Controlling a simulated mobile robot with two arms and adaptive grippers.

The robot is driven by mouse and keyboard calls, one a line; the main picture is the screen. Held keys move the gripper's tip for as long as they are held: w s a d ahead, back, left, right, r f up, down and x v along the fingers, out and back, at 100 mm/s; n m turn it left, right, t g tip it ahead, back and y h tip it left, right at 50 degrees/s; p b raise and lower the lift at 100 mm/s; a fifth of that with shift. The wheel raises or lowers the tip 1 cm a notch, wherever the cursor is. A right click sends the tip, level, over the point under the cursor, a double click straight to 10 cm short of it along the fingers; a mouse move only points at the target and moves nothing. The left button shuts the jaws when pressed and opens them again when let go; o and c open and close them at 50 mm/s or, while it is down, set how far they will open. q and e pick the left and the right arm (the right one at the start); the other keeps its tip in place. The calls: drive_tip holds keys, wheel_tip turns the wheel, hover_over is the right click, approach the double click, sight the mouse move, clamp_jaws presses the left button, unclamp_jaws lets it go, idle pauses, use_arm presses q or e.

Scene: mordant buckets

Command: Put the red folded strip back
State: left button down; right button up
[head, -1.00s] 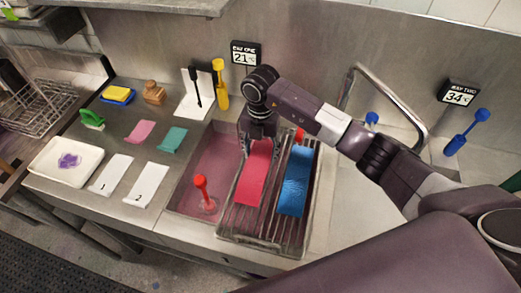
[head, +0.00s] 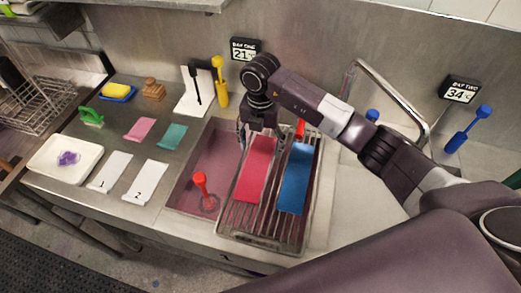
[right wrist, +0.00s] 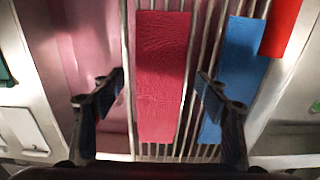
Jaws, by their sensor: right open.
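The red folded strip (head: 254,170) lies flat on a wire rack (head: 262,238), left of a blue strip (head: 295,180). The red strip also shows in the right wrist view (right wrist: 163,75), between my right gripper's two fingers. My right gripper (head: 261,134) is open at the strip's far end, with a finger to either side of it and nothing held. In the right wrist view (right wrist: 158,92) its right finger overlaps the gap toward the blue strip (right wrist: 236,60). I cannot tell whether the fingers touch the rack. My left gripper is not in view.
A reddish basin (head: 205,165) holds a red-handled tool (head: 202,190). Another red-handled thing (head: 300,128) is beyond the blue strip. Cards (head: 145,182), a white tray (head: 65,158) and coloured cloths (head: 172,136) lie left. A faucet (head: 395,98) stands behind right.

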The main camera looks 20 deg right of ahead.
sight(261, 154)
wheel_tip(261, 154, up, 10)
drive_tip(key=b, duration=0.2)
drive_tip(key=shift+b, duration=0.35)
